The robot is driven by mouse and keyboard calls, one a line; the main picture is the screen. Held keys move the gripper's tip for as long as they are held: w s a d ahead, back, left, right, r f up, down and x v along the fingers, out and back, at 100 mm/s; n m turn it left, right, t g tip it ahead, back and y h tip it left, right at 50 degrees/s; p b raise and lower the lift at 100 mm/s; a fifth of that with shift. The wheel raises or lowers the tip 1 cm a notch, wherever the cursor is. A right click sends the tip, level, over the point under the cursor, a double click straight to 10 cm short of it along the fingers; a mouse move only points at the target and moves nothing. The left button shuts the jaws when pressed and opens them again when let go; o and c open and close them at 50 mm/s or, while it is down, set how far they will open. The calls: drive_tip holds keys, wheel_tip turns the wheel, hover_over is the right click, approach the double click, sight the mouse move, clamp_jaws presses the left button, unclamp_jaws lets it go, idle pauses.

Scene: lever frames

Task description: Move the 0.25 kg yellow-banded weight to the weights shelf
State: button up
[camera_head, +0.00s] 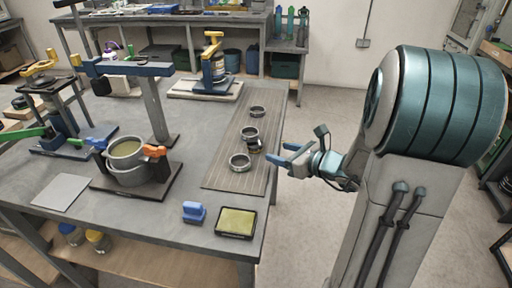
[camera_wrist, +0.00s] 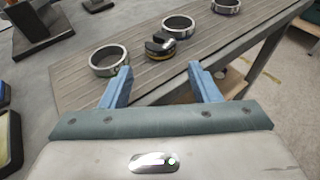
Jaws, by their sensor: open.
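The yellow-banded weight (camera_wrist: 159,49) is a small dark cylinder with a yellow band low on its side. It stands on a ribbed grey mat (camera_wrist: 190,60) among metal rings. In the head view the weight (camera_head: 254,148) is small, at the mat's right part. My gripper (camera_head: 279,154) is open, to the right of the weight at the table's right edge. In the wrist view my gripper (camera_wrist: 158,70) has its two blue fingers apart, with the weight ahead, between their lines and not touched. I cannot tell which surface is the weights shelf.
Metal rings stand close to the weight, one nearer (camera_head: 240,162) and one just behind (camera_head: 249,133). A blue block (camera_head: 194,212) and a yellow-topped tray (camera_head: 236,222) lie at the front edge. A pot (camera_head: 126,155) stands left.

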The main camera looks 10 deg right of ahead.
sight(257, 145)
drive_tip(key=x, duration=0.9)
drive_tip(key=shift+r, duration=0.1)
drive_tip(key=c, duration=1)
drive_tip(key=shift+r, duration=0.1)
